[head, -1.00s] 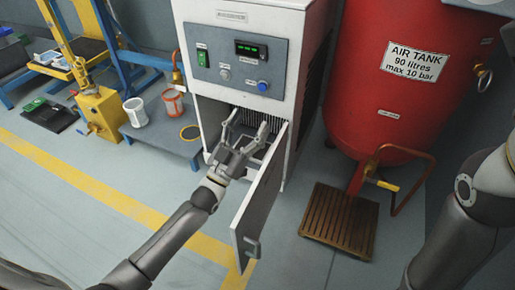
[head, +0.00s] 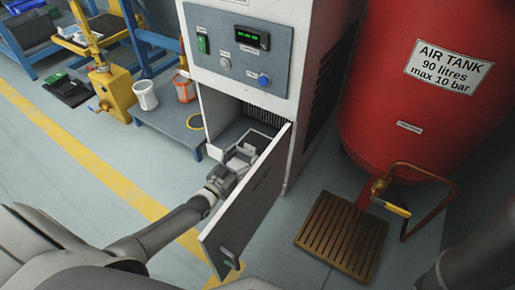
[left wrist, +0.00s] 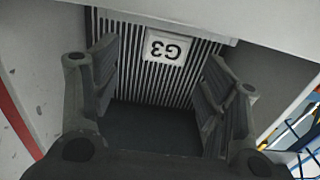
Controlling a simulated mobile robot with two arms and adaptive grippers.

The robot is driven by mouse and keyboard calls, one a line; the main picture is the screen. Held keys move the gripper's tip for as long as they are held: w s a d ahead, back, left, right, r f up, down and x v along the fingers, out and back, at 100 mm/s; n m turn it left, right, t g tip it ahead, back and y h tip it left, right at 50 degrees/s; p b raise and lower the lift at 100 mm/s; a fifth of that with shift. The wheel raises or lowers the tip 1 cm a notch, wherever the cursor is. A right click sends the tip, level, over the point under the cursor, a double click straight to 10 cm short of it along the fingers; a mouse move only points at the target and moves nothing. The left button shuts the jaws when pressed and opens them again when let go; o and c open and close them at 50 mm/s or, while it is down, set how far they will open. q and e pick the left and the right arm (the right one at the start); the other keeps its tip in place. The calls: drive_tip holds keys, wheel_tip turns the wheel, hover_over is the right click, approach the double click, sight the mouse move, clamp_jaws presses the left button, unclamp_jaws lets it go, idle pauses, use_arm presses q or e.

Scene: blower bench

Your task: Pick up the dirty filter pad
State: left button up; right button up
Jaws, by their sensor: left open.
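My left gripper (head: 245,153) is at the compartment opening, behind the door's upper edge. In the left wrist view its two fingers (left wrist: 158,85) are spread either side of the panel, with nothing between them and a gap to the panel. My right gripper is out of view.
The open cabinet door (head: 245,200) stands close to the right of my left gripper. A red air tank (head: 400,110) and wooden grate (head: 340,235) are at right.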

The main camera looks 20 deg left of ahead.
sight(250, 146)
use_arm(q)
drive_tip(key=w+b, duration=0.3)
drive_tip(key=w, duration=0.1)
drive_tip(key=shift+w+b, duration=0.1)
drive_tip(key=shift+b, duration=0.3)
drive_tip(key=shift+w+d+r, duration=0.1)
drive_tip(key=shift+w+r, duration=0.1)
drive_tip(key=shift+w, duration=0.3)
drive_tip(key=c, duration=1.2)
drive_tip(key=shift+o, duration=0.2)
drive_tip(key=shift+r, duration=0.15)
